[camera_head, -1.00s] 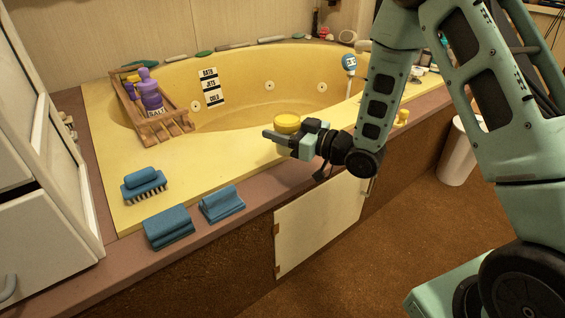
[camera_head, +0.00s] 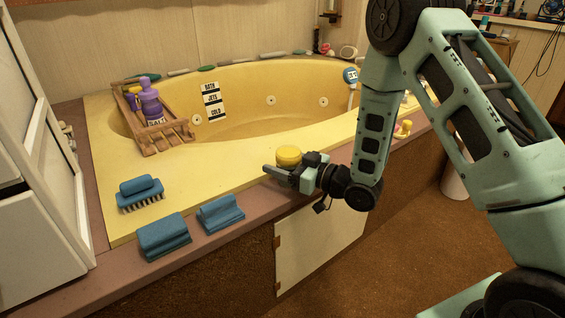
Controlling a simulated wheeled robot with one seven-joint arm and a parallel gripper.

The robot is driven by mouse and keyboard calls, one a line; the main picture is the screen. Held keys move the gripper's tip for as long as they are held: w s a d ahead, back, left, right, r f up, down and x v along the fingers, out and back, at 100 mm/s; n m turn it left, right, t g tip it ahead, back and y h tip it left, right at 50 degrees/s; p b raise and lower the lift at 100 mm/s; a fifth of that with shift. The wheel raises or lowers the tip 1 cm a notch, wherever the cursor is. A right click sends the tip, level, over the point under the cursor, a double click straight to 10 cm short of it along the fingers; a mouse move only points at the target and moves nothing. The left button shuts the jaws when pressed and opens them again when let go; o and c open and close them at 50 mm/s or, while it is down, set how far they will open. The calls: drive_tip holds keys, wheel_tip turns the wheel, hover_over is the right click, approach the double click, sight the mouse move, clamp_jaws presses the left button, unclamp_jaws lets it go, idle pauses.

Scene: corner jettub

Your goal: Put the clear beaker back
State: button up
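I cannot make out a clear beaker for certain. A small round yellow thing (camera_head: 288,155) shows at my gripper (camera_head: 284,169), over the tub's front rim. It looks held between the fingers, with its top standing above them. The near finger and the gripper body hide its lower part. I cannot tell whether it is the beaker, tinted by the light or by the tub behind it.
The yellow corner tub (camera_head: 240,125) has a wooden rack (camera_head: 165,140) with a purple bottle (camera_head: 151,105) at its left. The brown ledge between cloths and gripper is clear.

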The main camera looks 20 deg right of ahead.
drive_tip(key=shift+r, duration=0.15)
drive_tip(key=shift+s+d+r+p, duration=0.1)
drive_tip(key=shift+s+d+p, duration=0.1)
drive_tip(key=shift+p, duration=0.1)
drive_tip(key=p+v, duration=0.3)
drive_tip(key=v, duration=0.8)
drive_tip(key=shift+s, duration=0.2)
drive_tip(key=shift+d, duration=0.1)
